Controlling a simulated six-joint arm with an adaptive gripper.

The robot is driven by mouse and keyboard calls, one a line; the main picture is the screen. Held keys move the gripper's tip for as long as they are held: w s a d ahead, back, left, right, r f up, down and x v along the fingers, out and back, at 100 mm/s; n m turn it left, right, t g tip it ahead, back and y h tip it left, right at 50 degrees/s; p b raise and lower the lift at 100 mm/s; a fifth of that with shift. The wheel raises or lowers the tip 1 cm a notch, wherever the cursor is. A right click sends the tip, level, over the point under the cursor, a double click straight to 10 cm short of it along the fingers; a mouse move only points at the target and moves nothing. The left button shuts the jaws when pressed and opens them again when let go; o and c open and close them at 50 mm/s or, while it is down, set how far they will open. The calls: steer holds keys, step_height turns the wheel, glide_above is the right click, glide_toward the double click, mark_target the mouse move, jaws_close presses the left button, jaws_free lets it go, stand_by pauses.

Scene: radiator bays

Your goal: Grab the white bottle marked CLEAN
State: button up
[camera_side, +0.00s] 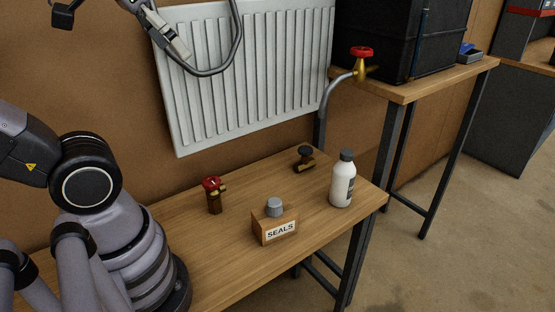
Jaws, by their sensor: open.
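A white bottle (342,182) with a dark grey cap stands upright near the right end of the wooden workbench (225,262). A dark label shows on its right side, but its wording is too small and turned away to read. My gripper (118,30) is partly in view at the top left, cut off by the upper edge. Its jaws are open with nothing between them. It is high above the bench, up and to the left of the bottle and well apart from it.
A wooden block marked SEALS (275,230) with a grey knob on top stands left of the bottle. A red-handled valve (212,195) and a dark-capped brass fitting (304,159) stand farther back. A white radiator (240,85) hangs behind; a pipe with a red-handled tap (361,62) rises at right.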

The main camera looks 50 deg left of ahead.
mark_target(352, 173)
steer(key=w+a+r+t+y, duration=0.1)
steer(key=w+a+r+t, duration=0.2)
steer(key=w, duration=0.7)
steer(key=w+a+r+t+y, duration=0.1)
steer(key=w+a+t+y, duration=0.2)
steer(key=w, duration=0.6)
steer(key=w+f+m+t+h, duration=0.2)
steer(key=w+m+t+h, duration=0.2)
steer(key=w+h, duration=0.6)
steer(key=w+d+f+m+g+h, duration=0.1)
steer(key=d+f+m+h, duration=0.1)
steer(key=f, duration=1.8)
steer(key=w+d+f+m+h, duration=0.1)
steer(key=w+d+f+h, duration=0.1)
steer(key=f, duration=1.9)
steer(key=x, duration=1.1)
steer(key=shift+d+r, duration=0.1)
steer(key=shift+d, duration=0.15)
